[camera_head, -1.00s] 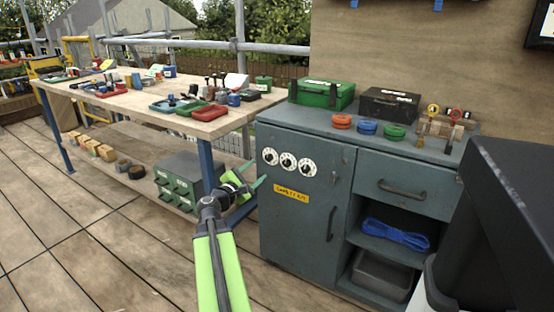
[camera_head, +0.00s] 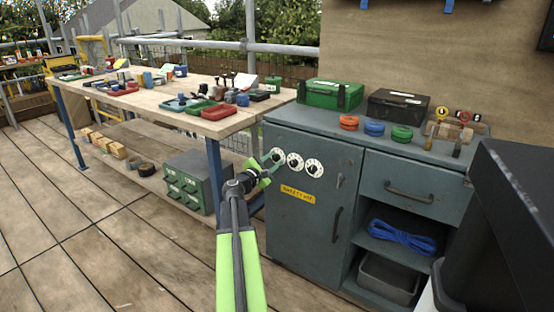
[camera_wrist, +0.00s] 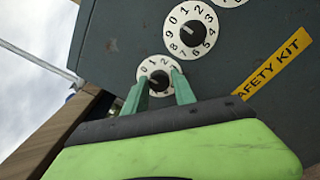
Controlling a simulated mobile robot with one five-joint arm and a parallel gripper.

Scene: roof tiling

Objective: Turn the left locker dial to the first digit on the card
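The left locker dial (camera_head: 277,155) is a white numbered disc with a dark knob, first of three on the grey locker door. It also shows in the wrist view (camera_wrist: 158,79), partly covered by my fingers; digits 0, 1 and 2 show along its top. My gripper (camera_head: 270,168) is at this dial. In the wrist view my gripper (camera_wrist: 159,84) is open, with one green finger on each side of the knob. I cannot tell whether the fingers touch it. I cannot make out a card with digits.
The middle dial (camera_head: 295,161) and right dial (camera_head: 315,168) sit close beside it. A yellow "SAFETY KIT" label (camera_head: 298,195) is below. The locker handle (camera_head: 337,224) is lower right. A workbench (camera_head: 224,128) with trays and tools stands to the left.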

